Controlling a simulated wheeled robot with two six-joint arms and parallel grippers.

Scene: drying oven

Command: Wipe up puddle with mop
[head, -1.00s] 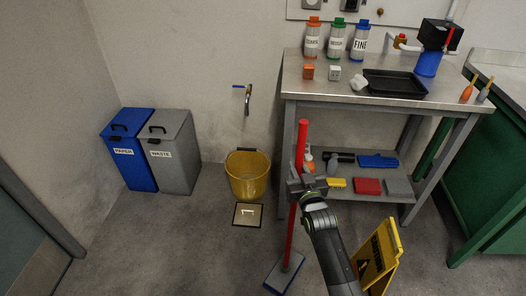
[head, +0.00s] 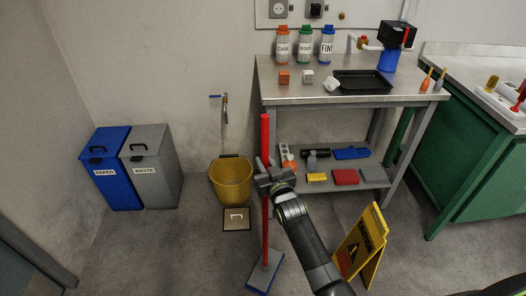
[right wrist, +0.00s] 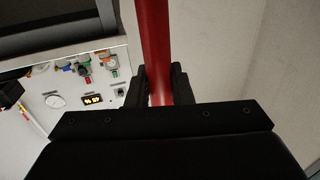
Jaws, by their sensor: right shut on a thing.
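The mop has a red pole (head: 265,140) and a flat blue-grey head (head: 264,273) near the bottom of the head view. It stands nearly upright with its head at the floor. My right gripper (head: 266,181) is shut on the pole around its middle. In the right wrist view, the red pole (right wrist: 156,50) runs between the two dark fingers of my right gripper (right wrist: 160,85). I cannot make out a puddle on the dark grey floor. My left gripper is not in view.
A yellow bucket (head: 231,182) stands by the wall behind a floor drain cover (head: 237,219). Blue and grey bins (head: 112,170) are at left. A metal table (head: 350,96) is behind the mop. A yellow caution sign (head: 362,245) stands right of my arm. Floor at front left is clear.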

